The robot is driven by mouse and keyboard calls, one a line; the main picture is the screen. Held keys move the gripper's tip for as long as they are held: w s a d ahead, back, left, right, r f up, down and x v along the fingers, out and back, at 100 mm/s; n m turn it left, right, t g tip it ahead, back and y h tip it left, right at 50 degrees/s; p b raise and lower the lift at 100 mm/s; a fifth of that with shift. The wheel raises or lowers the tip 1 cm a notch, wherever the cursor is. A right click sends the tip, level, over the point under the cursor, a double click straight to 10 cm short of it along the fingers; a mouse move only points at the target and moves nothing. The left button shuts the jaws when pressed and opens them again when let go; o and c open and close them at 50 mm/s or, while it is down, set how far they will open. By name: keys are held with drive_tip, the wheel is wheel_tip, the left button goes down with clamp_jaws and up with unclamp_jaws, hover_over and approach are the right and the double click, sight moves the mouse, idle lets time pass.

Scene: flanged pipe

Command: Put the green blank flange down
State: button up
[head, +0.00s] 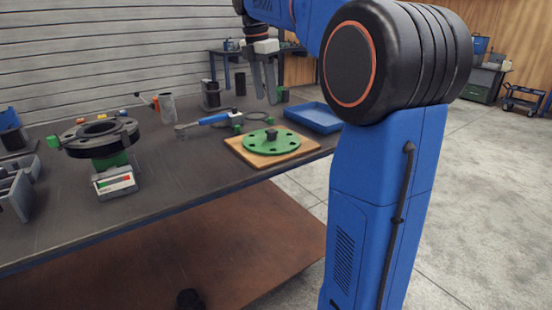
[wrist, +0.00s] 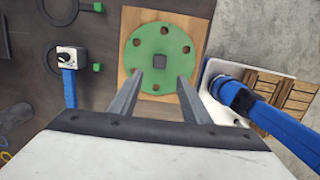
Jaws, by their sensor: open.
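The green blank flange (head: 270,142) lies flat on a wooden board (head: 238,149) near the table's right end. It is a round disc with bolt holes and a dark square knob in its middle. In the wrist view the flange (wrist: 168,44) and its board (wrist: 128,20) are beyond the fingertips. My gripper (head: 272,100) is open and empty, and hangs above the flange, apart from it. In the wrist view the fingers of my gripper (wrist: 159,82) stand apart with the knob seen between and beyond them.
A blue tray (head: 315,117) is behind the board. A blue-handled tool (head: 212,119) lies to its left.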

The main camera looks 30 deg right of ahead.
drive_tip(key=shift+s, duration=0.1)
drive_tip(key=s+a+f+m+t, duration=0.1)
drive_tip(key=s+a+f+m, duration=0.3)
drive_tip(key=s+f+m, duration=0.2)
drive_tip(key=s+a+f+m+t+y, duration=0.1)
drive_tip(key=s+a+f+m, duration=0.4)
drive_tip(key=s+f, duration=0.6)
drive_tip(key=s+a+f+m+t, duration=0.2)
drive_tip(key=s+a+f+m, duration=0.2)
drive_tip(key=s, duration=0.9)
wheel_tip(320, 180, down, 5)
drive_tip(key=m, duration=0.3)
drive_tip(key=shift+a+f+t+y, duration=0.2)
drive_tip(key=shift+a+t+y, duration=0.15)
drive_tip(key=shift+t+y, duration=0.05)
